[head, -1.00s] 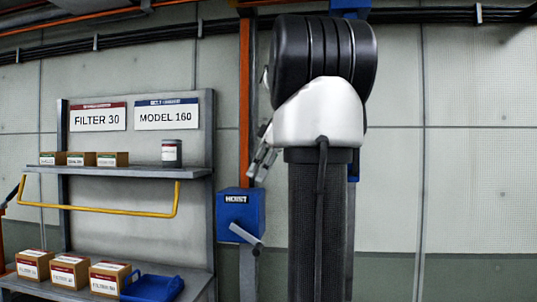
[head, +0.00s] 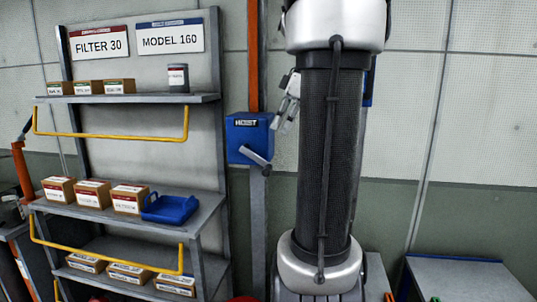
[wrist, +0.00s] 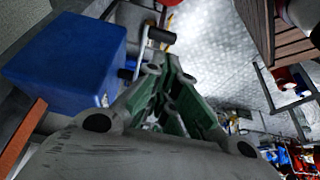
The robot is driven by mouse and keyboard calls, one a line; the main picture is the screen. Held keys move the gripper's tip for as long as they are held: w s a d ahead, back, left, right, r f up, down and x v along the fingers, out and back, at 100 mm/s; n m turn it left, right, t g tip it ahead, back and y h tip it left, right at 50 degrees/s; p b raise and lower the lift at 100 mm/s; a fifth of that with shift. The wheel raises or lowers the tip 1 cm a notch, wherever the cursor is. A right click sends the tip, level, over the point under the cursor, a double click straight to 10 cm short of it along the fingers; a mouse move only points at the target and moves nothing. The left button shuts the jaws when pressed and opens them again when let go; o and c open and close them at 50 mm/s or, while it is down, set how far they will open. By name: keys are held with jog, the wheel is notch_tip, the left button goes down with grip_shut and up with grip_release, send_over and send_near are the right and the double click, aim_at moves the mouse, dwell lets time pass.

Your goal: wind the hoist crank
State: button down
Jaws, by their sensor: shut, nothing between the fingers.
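The blue hoist box (head: 249,130), labelled HOIST, is mounted on a post in the head view. Its grey crank (head: 258,158) sticks out from the lower front, slanting down to the right. My gripper (head: 283,121) is just right of the box, pointing down, above and apart from the crank's end in the picture. In the wrist view the blue box (wrist: 70,62) is at the left, and the crank's dark grip (wrist: 162,36) shows just beyond my fingertips (wrist: 168,72). The fingers are shut and empty. Whether they touch the crank cannot be told.
A shelf rack (head: 150,99) with boxes, a grey can (head: 178,77) and a blue tray (head: 170,208) stands left of the hoist. Yellow rails (head: 110,137) project from its front. A grey bench (head: 465,281) is at the lower right.

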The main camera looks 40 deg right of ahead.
aim_at(268, 167)
jog(key=x, duration=1)
jog(key=shift+f, duration=0.3)
jog(key=shift+d, duration=0.1)
jog(key=shift+f, duration=0.15)
jog(key=shift+s+f+t, duration=0.1)
jog(key=shift+t, duration=0.2)
